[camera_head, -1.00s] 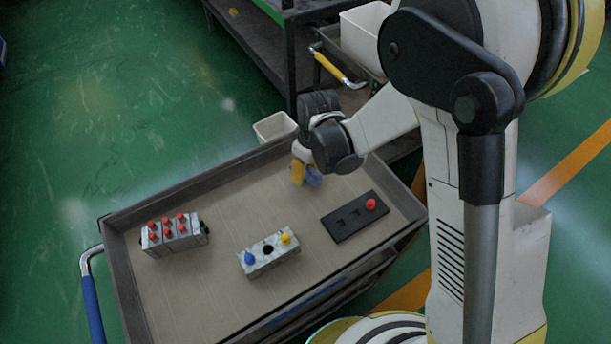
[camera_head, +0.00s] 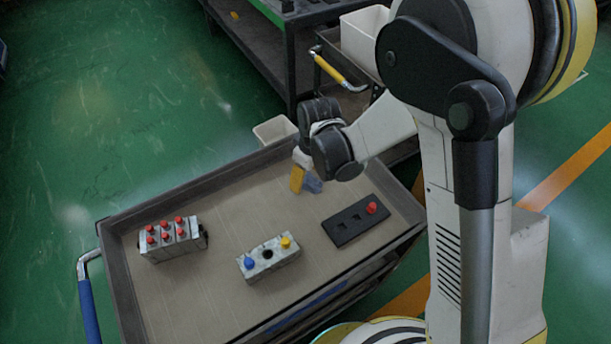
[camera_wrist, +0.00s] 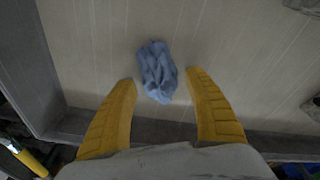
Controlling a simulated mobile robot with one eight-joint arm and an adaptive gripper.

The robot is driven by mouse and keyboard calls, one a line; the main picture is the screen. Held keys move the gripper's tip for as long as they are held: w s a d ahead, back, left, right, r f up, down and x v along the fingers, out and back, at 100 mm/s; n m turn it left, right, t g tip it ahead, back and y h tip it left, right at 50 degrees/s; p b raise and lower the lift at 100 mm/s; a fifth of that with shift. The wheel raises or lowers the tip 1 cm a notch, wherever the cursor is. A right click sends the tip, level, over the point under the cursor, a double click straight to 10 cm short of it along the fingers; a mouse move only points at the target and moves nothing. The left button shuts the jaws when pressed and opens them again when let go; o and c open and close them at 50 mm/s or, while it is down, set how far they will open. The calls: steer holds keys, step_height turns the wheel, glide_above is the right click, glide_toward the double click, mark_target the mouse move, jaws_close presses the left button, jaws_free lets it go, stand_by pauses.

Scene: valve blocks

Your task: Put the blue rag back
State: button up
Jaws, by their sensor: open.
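The blue rag (camera_wrist: 158,72) lies crumpled on the cart's tray surface, close to the tray's wall. In the wrist view it sits between and just beyond my two yellow fingertips. In the head view the rag (camera_head: 313,184) shows partly behind my gripper (camera_head: 301,181), near the back edge of the cart. My gripper (camera_wrist: 160,82) is open with its fingers spread to either side of the rag, and no grip on it shows. The full outline of the rag is hidden in the head view.
The cart tray (camera_head: 190,305) also holds a block with red knobs (camera_head: 173,241), a block with blue and yellow knobs (camera_head: 268,259) and a black plate with one red knob (camera_head: 357,220). A white bin (camera_head: 274,130) stands behind the cart's rim. The tray's left front is clear.

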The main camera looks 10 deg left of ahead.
mark_target(310, 180)
steer(key=s+d+r+m+p, duration=0.1)
steer(key=d+r, duration=0.2)
steer(key=r, duration=0.3)
steer(key=d+r+m+t+p, duration=0.1)
steer(key=d+r+p, duration=0.1)
steer(key=r, duration=0.4)
steer(key=s+d+r+m+p, duration=0.1)
steer(key=d+r, duration=0.2)
steer(key=r, duration=0.4)
steer(key=s+d+r+m+t, duration=0.2)
steer(key=s+d+r+m, duration=0.2)
steer(key=d, duration=0.4)
steer(key=s+d+r+m+t+h, duration=0.1)
steer(key=s+d+r+m+t, duration=0.2)
steer(key=s+d, duration=0.5)
step_height(310, 180, up, 3)
steer(key=shift+d+f+m, duration=0.15)
steer(key=shift+m, duration=0.75)
